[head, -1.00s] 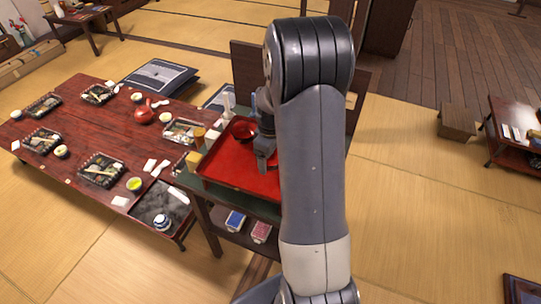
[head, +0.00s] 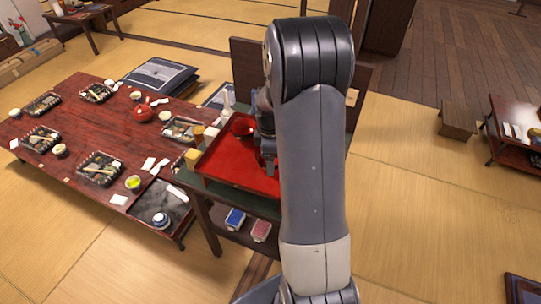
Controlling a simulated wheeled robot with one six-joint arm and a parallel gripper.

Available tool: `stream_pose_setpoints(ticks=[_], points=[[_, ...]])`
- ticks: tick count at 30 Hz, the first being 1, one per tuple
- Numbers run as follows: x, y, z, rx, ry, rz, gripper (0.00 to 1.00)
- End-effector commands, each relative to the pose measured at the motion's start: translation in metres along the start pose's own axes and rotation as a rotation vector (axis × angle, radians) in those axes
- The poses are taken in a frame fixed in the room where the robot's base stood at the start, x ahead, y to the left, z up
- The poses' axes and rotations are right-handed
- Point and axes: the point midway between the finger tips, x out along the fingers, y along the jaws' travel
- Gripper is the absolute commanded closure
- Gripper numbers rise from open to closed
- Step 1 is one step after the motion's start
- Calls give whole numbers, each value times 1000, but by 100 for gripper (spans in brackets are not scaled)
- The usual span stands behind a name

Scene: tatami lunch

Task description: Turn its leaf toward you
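The red tray (head: 225,165) lies on the dark green top of a stand in the middle of the head view. A red bowl (head: 241,128) stands near the tray's back, just left of my gripper. No leaf can be made out on the bowl or the tray at this size. My gripper (head: 269,168) points down over the right part of the tray. Its fingers are small and dark, so whether they are apart or closed is unclear. I see nothing clearly held. My arm hides the right end of the tray.
Blue (head: 235,219) and red packs lie on the stand's lower shelf. The tatami at right is open.

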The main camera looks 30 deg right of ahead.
Motion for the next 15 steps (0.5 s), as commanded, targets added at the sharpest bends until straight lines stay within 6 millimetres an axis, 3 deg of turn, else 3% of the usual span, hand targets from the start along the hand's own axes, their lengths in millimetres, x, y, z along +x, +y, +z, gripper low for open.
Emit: stream_pose_setpoints(ticks=[15], points=[[5,0,0,1,0,0,47]])
